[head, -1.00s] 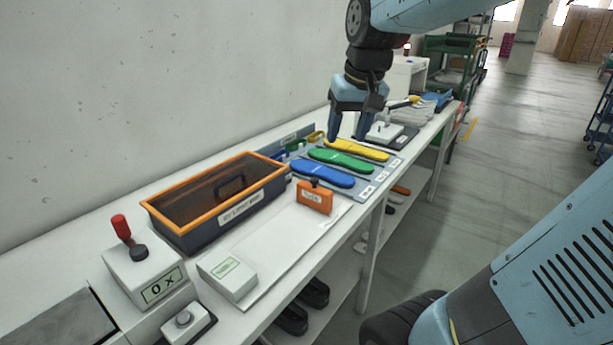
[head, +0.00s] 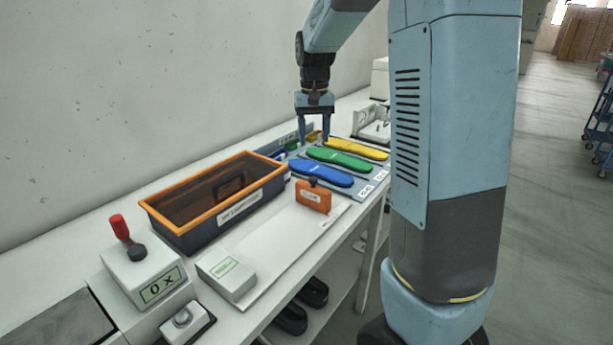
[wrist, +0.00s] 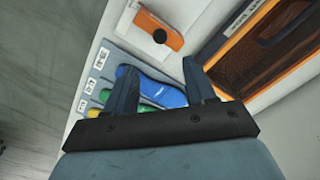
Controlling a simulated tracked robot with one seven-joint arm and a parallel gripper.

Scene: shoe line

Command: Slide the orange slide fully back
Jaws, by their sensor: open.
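The orange slide (head: 313,196) is a small upright orange block with a label and a dark knob on top. It stands at the far right end of a white plate (head: 275,240) on the bench. In the wrist view the orange slide (wrist: 159,31) lies beyond my fingertips, near the top. My gripper (head: 314,142) is open and empty, pointing down above the back of the insole mat. It is behind the slide and apart from it. My gripper's fingers also show in the wrist view (wrist: 158,78), with the blue insole between and beyond them.
An orange-rimmed dark bin (head: 160,209) stands left of the slide. Blue (head: 322,174), green (head: 340,159) and yellow (head: 357,148) insoles lie behind it. A white block (head: 227,276) sits at the plate's near end. A box with a red-handled lever (head: 121,228) stands at front left.

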